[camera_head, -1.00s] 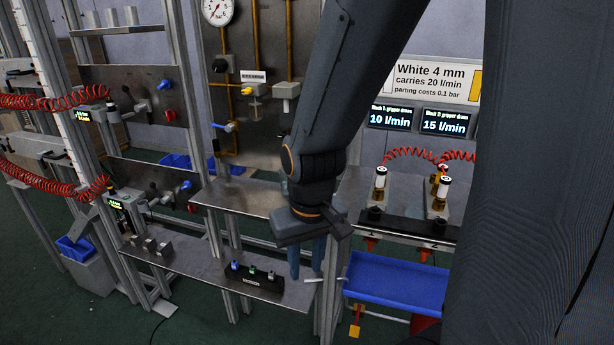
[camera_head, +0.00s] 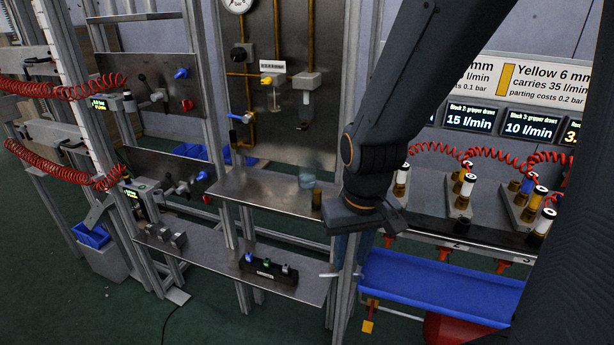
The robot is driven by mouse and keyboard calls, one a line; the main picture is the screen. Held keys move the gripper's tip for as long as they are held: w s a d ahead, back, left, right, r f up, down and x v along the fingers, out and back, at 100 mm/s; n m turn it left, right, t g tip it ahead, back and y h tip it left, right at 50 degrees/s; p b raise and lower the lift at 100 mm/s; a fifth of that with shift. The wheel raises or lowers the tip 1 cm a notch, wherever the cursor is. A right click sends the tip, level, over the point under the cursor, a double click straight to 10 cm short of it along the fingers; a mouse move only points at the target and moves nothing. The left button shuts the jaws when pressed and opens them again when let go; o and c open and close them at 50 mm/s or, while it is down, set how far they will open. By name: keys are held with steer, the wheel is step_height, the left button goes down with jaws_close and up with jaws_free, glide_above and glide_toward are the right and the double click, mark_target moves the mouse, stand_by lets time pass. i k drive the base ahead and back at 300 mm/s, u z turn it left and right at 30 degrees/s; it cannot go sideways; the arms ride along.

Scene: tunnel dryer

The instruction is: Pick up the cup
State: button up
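A small pale-blue, see-through cup-like vessel (camera_head: 307,178) stands at the back of the upper metal shelf, left of my arm. It is small, so I cannot be sure that it is the cup. A short dark brown piece (camera_head: 316,200) is just in front of it, close to my wrist. My gripper (camera_head: 351,262) points down to the right of the vessel and nearer to me, in front of the shelf post. Its two blue fingers are apart with nothing seen between them. The gripper does not touch the vessel.
The upper shelf (camera_head: 262,196) has bare room left of the vessel. A lower shelf (camera_head: 215,262) holds a black block with small knobs (camera_head: 268,270). A blue tray (camera_head: 440,283) is right of my gripper. Upright posts and coiled red hoses (camera_head: 60,88) surround the shelves.

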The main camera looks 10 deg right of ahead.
mark_target(306, 166)
steer(key=u, duration=0.4)
steer(key=k, duration=0.45)
steer(key=z, duration=0.4)
steer(key=i, duration=0.95)
steer(key=u, duration=0.1)
